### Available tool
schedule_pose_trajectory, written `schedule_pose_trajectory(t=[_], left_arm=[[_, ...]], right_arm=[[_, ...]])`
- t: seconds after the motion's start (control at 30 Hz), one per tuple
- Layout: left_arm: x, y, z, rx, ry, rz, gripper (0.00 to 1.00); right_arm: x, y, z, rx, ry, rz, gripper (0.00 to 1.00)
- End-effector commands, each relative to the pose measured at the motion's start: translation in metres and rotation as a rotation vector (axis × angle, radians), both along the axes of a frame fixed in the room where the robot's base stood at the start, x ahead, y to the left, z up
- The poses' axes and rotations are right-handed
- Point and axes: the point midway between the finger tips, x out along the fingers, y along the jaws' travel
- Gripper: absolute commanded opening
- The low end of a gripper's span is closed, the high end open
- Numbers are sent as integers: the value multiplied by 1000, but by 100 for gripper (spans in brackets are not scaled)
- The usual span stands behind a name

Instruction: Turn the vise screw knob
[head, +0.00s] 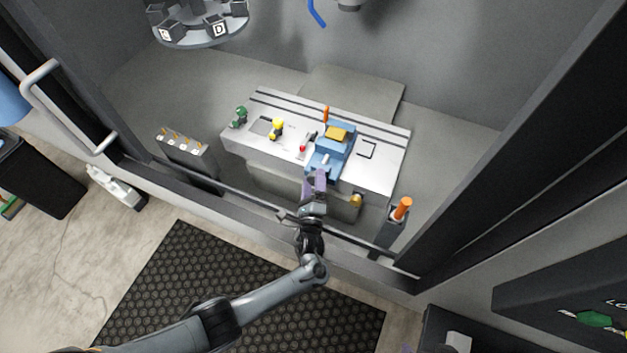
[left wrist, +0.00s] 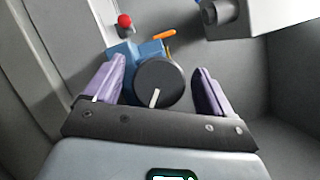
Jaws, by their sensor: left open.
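The blue vise (head: 342,146) stands on the slotted pale table and holds a yellow block (head: 338,134). My left gripper (head: 316,180) is at the vise's near end, above the table's front edge. Its purple fingers are open. In the left wrist view, the round black screw knob (left wrist: 158,82), with a pale mark on its face, shows between the open fingers (left wrist: 159,66). Gaps show on both sides of it. In the head view, the gripper hides the knob. A sliver of purple at the bottom edge may be my right gripper (head: 407,349).
The slotted table (head: 385,165) carries a yellow-topped piece (head: 277,128), a green piece (head: 240,116) and a red-tipped item (head: 303,147). An orange-handled tool (head: 402,208) stands front right. The booth's front rail (head: 245,200) runs under my left arm.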

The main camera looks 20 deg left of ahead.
Motion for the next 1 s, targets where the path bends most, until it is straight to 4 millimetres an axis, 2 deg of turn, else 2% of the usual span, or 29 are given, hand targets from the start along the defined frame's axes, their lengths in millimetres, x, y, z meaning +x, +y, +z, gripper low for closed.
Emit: schedule_pose_trajectory(t=[0.5, 0.7, 1.0], left_arm=[[-59, -20, -12, -1, 1, -2, 84], [-68, -22, -13, 1, 0, 0, 84], [-68, -22, -13, -1, 0, 0, 84]], right_arm=[[0, 2, 5, 7, 0, -5, 100], [0, 2, 5, 10, 1, -6, 100], [0, 2, 5, 9, 0, -6, 100]])
